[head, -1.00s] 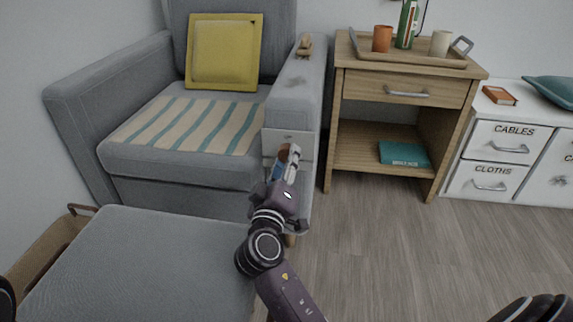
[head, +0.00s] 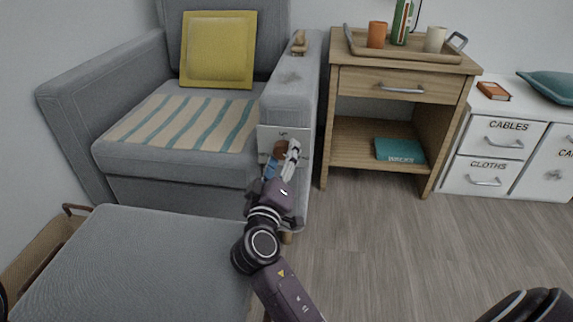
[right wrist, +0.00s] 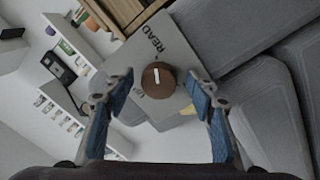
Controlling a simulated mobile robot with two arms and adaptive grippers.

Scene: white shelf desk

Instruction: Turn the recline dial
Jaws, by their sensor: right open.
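The recline dial (right wrist: 158,80) is a round brown knob with a white mark, on a light grey panel (right wrist: 165,45) lettered "READ" and partly hidden. In the head view the dial (head: 280,149) shows small on the panel (head: 300,133) at the front of the armchair's arm (head: 292,95). My right gripper (right wrist: 161,84) is open, with blue-padded fingers on either side of the dial in the wrist picture. I see a gap on both sides and cannot tell how far the tips are from the panel. In the head view the right gripper (head: 283,158) partly covers the panel. My left gripper is not in view.
A grey footrest (head: 150,260) lies in front of the chair, with a brown box (head: 40,250) beside it. A wooden side table (head: 400,85) with a tray of cups stands right of the chair. White drawers (head: 490,150) stand further right. The floor (head: 390,250) at right is clear.

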